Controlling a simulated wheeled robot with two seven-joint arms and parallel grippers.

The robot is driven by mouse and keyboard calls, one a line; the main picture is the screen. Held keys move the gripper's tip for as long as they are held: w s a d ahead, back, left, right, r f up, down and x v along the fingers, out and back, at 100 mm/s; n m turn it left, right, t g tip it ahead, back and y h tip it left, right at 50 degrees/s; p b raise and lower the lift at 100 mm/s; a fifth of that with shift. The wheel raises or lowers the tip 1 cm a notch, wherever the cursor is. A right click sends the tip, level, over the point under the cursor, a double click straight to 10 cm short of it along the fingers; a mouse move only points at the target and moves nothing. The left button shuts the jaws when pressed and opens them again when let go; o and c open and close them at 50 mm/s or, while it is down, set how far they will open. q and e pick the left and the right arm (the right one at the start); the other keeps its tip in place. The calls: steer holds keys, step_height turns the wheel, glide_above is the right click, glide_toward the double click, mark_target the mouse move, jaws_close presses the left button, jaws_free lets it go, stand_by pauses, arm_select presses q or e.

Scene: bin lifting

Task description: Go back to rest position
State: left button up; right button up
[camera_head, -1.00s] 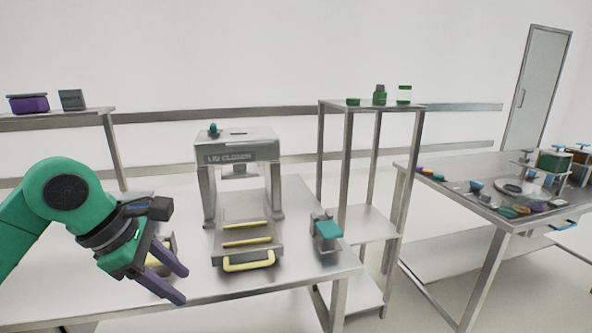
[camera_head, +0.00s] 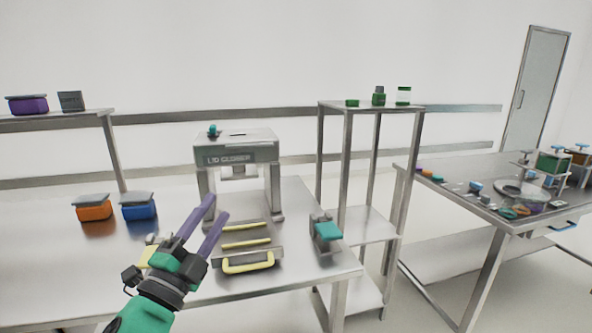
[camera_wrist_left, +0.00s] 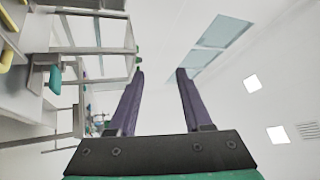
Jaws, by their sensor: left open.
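My left gripper (camera_head: 207,222) is open and empty. Its two purple fingers point up and to the right, in front of the left part of the lid closer machine's tray. In the left wrist view the same fingers (camera_wrist_left: 158,78) stand apart with nothing between them, against the white wall and ceiling. My left arm comes in from the bottom of the head view. My right gripper is not in view.
The lid closer (camera_head: 237,160) stands on the metal table (camera_head: 60,265). An orange bin (camera_head: 94,211) and a blue bin (camera_head: 139,210) sit at left. A teal-topped device (camera_head: 327,231) stands at right. A shelf rack (camera_head: 370,106) and another table (camera_head: 440,190) lie further right.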

arm_select(q)
steer(key=s+a+f+n+g+y, duration=0.1)
steer(key=a+f+n+g+y, duration=0.25)
steer(key=f, duration=0.35)
steer(key=s+a+f+n+g+y, duration=0.1)
steer(key=a+f+n+g+y, duration=0.1)
steer(key=f+n, duration=0.45)
steer(key=s+a+f+n+g+y, duration=0.2)
steer(key=a+f+n+g+y, duration=0.1)
steer(key=f, duration=0.5)
steer(key=s+f+n+g+h, duration=0.2)
steer(key=s+f+n+g, duration=0.2)
steer(key=s+f+g, duration=1)
steer(key=s+f+t+p, duration=0.15)
steer(key=s+f, duration=0.25)
steer(key=f, duration=0.9)
steer(key=s+f+t+p, duration=0.1)
steer(key=s+f+t, duration=0.15)
steer(key=f, duration=1.05)
steer(key=s+a+f+g, duration=0.1)
steer(key=s+f, duration=0.4)
steer(key=s, duration=0.3)
steer(key=s+a+f+g+p, duration=0.1)
steer(key=s+f, duration=0.4)
steer(key=s, duration=0.3)
steer(key=shift+a, duration=0.15)
